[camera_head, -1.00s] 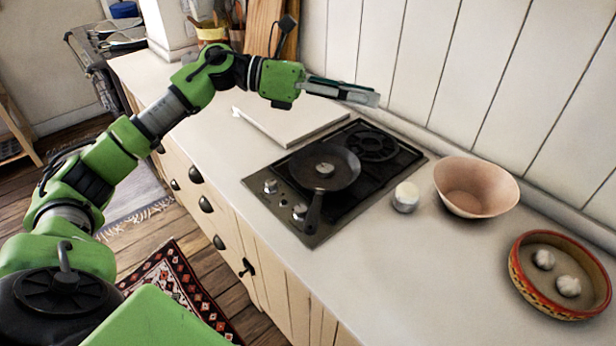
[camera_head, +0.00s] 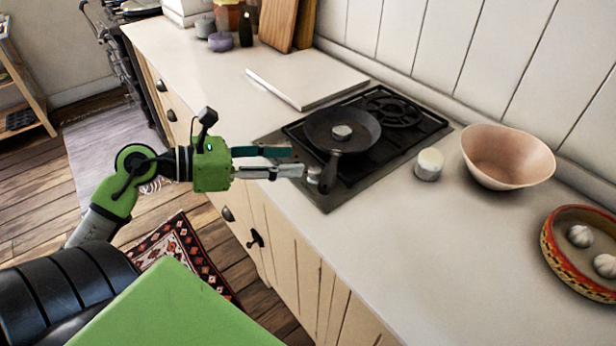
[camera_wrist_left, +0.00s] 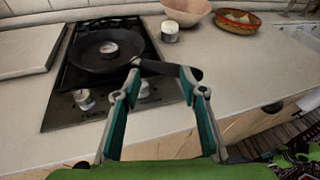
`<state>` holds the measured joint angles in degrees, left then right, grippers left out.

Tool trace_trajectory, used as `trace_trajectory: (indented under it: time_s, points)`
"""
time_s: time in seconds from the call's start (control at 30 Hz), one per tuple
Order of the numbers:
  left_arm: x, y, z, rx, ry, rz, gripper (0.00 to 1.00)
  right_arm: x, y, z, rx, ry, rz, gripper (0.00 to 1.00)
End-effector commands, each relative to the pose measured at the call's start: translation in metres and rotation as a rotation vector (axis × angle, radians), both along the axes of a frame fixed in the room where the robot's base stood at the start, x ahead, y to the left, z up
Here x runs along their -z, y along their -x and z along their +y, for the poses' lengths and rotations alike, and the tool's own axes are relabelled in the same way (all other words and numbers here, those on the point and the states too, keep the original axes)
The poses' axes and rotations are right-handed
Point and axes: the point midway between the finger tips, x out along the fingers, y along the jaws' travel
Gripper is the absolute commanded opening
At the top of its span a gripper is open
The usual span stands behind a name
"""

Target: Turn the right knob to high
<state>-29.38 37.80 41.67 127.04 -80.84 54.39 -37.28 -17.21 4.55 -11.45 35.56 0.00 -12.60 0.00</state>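The black hob (camera_head: 405,150) is set in the counter, its knobs on the front strip. The right knob (camera_head: 314,174) is a pale round knob beside the frying pan's handle (camera_head: 331,172). In the left wrist view the right knob (camera_wrist_left: 144,89) shows between the fingers, close to the left-hand one. The left knob (camera_wrist_left: 84,98) lies outside the fingers to the left; the gripper hides it in the head view. My left gripper (camera_head: 296,162) is open at the hob's front edge, fingertips close to the right knob. I cannot tell whether they touch it. My right gripper is not in view.
The black frying pan (camera_head: 350,120) sits on the hob with a small round item (camera_head: 342,132) in it; its handle reaches over the front strip. A white jar (camera_head: 429,164), a pink bowl (camera_head: 505,158) and a red-rimmed dish (camera_head: 555,240) stand right. A white board (camera_head: 305,80) lies behind left.

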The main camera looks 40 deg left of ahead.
Motion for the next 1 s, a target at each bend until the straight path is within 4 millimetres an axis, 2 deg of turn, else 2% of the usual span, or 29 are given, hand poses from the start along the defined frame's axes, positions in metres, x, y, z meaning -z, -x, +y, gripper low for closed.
trace_trajectory:
  time_s: [0.03,0.13,0.23,0.37,0.57,1.0]
  points:
    - [0.014,0.012,0.012,-0.037,-0.034,0.015,0.38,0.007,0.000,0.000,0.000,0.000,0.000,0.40]
    - [0.024,0.027,0.030,-0.091,-0.095,0.033,0.38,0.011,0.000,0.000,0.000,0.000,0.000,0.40]
    - [0.029,0.037,0.041,-0.122,-0.134,0.043,0.38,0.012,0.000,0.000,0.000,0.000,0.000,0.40]
    - [0.031,0.039,0.045,-0.136,-0.152,0.047,0.38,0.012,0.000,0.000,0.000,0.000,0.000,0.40]
    - [0.036,0.023,0.038,-0.134,-0.150,0.046,0.38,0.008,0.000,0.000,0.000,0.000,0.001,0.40]
    - [0.060,-0.033,0.011,-0.133,-0.150,0.044,0.38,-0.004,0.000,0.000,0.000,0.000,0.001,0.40]
